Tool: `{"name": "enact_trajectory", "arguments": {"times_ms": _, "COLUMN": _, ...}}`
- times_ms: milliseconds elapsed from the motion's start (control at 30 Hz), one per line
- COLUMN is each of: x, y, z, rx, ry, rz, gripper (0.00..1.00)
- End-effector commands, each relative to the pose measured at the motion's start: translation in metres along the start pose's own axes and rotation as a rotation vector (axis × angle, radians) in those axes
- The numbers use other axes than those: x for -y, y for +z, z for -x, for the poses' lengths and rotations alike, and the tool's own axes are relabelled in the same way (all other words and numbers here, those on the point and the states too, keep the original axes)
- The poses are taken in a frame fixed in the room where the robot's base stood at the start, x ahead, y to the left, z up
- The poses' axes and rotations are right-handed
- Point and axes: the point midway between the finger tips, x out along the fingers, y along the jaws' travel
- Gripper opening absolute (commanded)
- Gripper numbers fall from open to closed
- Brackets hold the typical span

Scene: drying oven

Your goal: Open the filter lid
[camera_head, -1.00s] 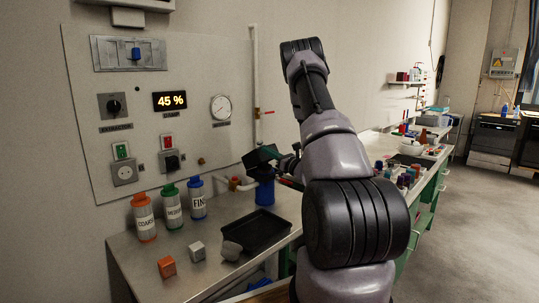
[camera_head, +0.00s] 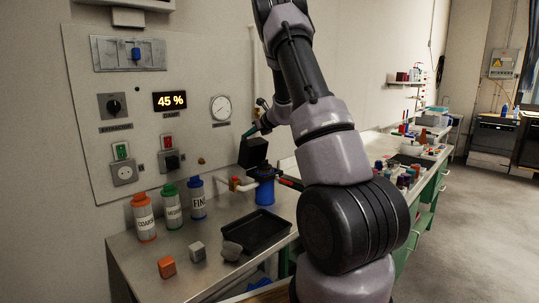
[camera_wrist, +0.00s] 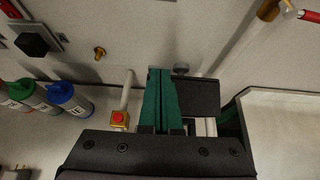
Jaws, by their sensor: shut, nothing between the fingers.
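The filter is a blue canister (camera_head: 265,193) with a dark top, standing on the bench behind the black tray. Its dark square lid (camera_head: 253,152) stands raised above the canister, tilted up near vertical. In the wrist view the lid appears as a black plate (camera_wrist: 198,97) right of the fingers. My gripper (camera_head: 247,135) is above the lid, close to the wall panel; its teal fingers are together and hold nothing. The shut fingers also show in the wrist view (camera_wrist: 160,72). I cannot tell whether they touch the lid. The canister's mouth is hidden.
A black tray (camera_head: 287,236) lies in front of the filter, with small blocks beside it. Orange, green and blue capped bottles (camera_head: 197,200) stand at the left by the wall panel (camera_head: 80,90).

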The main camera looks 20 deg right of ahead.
Motion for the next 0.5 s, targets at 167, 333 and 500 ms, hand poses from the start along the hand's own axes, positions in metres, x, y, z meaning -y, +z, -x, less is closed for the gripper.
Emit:
{"name": "enact_trajectory", "arguments": {"times_ms": 167, "x": 0.0, "y": 0.004, "z": -0.009, "rx": 0.001, "ry": 0.001, "rz": -0.002, "gripper": 0.0}}
{"name": "enact_trajectory", "arguments": {"times_ms": 333, "x": 0.0, "y": 0.007, "z": -0.013, "rx": 0.001, "ry": 0.001, "rz": -0.002, "gripper": 0.0}}
{"name": "enact_trajectory", "arguments": {"times_ms": 500, "x": 0.0, "y": 0.007, "z": -0.015, "rx": 0.001, "ry": 0.001, "rz": -0.002, "gripper": 0.0}}
